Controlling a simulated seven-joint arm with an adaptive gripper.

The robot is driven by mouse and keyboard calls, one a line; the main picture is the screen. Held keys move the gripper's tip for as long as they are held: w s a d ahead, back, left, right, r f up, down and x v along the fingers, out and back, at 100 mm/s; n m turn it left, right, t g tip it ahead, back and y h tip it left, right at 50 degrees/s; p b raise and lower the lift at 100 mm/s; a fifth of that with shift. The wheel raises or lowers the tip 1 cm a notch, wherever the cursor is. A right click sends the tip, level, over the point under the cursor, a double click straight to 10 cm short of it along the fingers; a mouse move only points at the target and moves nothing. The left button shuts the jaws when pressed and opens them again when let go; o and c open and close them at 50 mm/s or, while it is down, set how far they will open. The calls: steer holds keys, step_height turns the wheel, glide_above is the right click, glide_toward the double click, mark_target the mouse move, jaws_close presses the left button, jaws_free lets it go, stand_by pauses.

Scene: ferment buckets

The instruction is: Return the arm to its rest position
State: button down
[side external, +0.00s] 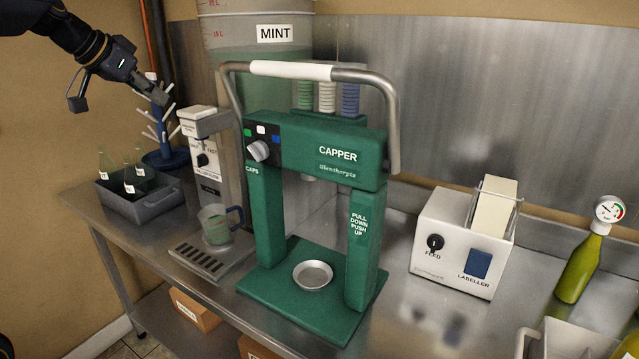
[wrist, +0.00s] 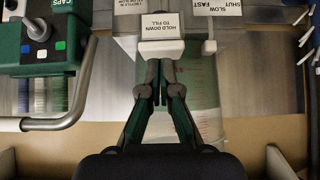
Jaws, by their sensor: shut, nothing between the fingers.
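My gripper (side external: 160,98) is at the upper left of the side view, at the end of my dark arm. It is up in the air, above and left of the white filler (side external: 200,124). Its fingers are closed together and hold nothing. In the wrist view my gripper (wrist: 159,70) points at the filler's white lever labelled "HOLD DOWN TO FILL" (wrist: 162,26). The fingertips overlap the lever's edge in that picture, but the side view shows them apart from it.
A blue bottle tree (side external: 172,160) stands behind a grey crate (side external: 158,203) of bottles at left. A measuring jug (side external: 216,226) stands under the filler. The tall green capper (side external: 270,220) fills the middle. A labeller (side external: 450,245) and a green bottle with gauge (side external: 580,268) stand right.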

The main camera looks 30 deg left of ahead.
steer(key=s+d+m+h, duration=0.15)
steer(key=s+d, duration=0.25)
steer(key=d, duration=0.4)
steer(key=s+d+m, duration=0.2)
steer(key=s+d, duration=0.1)
steer(key=d, duration=0.4)
steer(key=s+d+f+n+g+y, duration=0.1)
steer(key=s+d+f+n+g, duration=0.1)
steer(key=s+f, duration=1.2)
steer(key=shift+s+d+f+n+g, duration=0.3)
steer(key=shift+d+f+n+g, duration=0.1)
steer(key=shift+n+g, duration=0.35)
steer(key=shift+y, duration=0.25)
steer(key=c, duration=1.9)
jaws_free()
